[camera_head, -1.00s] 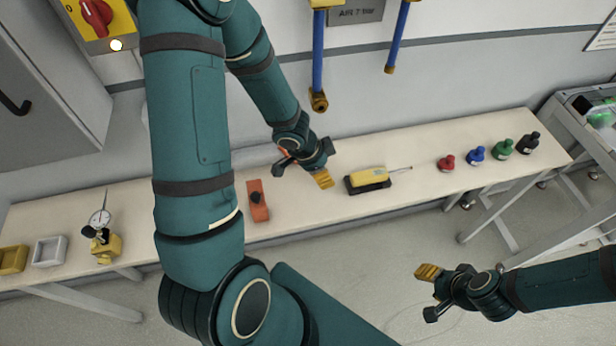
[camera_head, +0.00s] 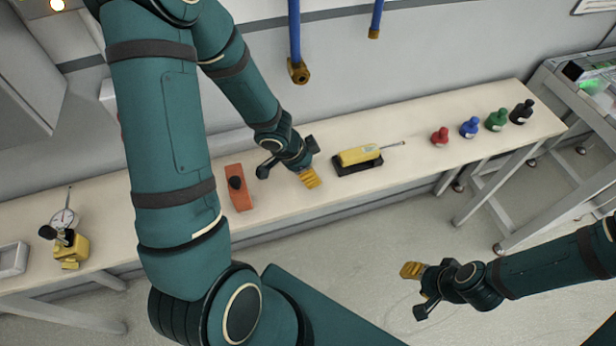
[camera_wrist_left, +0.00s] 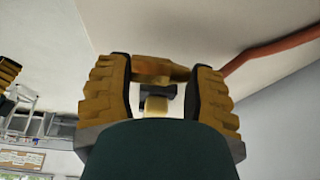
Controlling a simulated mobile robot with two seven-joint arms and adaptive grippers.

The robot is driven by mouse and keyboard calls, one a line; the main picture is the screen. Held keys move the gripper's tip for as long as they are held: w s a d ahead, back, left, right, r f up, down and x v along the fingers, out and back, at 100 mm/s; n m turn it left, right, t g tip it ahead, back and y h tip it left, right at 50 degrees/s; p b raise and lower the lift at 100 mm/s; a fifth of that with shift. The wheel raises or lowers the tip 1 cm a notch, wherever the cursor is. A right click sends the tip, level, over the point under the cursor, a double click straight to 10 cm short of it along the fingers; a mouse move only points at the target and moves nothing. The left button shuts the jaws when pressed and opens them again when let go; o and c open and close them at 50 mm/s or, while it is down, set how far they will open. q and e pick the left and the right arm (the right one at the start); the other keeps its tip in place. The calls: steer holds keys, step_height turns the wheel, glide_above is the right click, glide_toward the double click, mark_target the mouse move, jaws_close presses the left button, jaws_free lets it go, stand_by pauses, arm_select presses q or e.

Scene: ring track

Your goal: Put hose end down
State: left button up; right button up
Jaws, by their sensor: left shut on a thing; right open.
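My left gripper (camera_head: 309,177) is over the front part of the workbench, between an orange block and a yellow tool. In the left wrist view its two ribbed fingers (camera_wrist_left: 160,92) are shut on a brass piece, the hose end (camera_wrist_left: 152,68), which spans the gap between them. An orange hose (camera_wrist_left: 270,48) runs at the upper right of that view; where it joins the brass piece is hidden. The hose end is not visible in the head view. I cannot tell how high the gripper is above the bench. My right gripper (camera_head: 413,271) is open and empty in front of the bench.
The workbench (camera_head: 290,208) carries the orange block (camera_head: 239,190), the yellow tool on a black base (camera_head: 358,155), a dial gauge stand (camera_head: 69,243) and several coloured bottles (camera_head: 470,128). A blue hose (camera_head: 294,30) with a brass end hangs above.

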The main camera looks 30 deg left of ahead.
arm_select(q)
steer(key=shift+f+b, duration=0.6)
steer(key=shift+f, duration=0.35)
arm_select(e)
steer(key=shift+w+f, duration=0.15)
steer(key=shift+f, duration=0.9)
arm_select(q)
steer(key=shift+f, duration=0.2)
steer(key=o, duration=1.1)
arm_select(e)
steer(key=shift+f, duration=0.1)
arm_select(q)
steer(key=shift+r, duration=0.15)
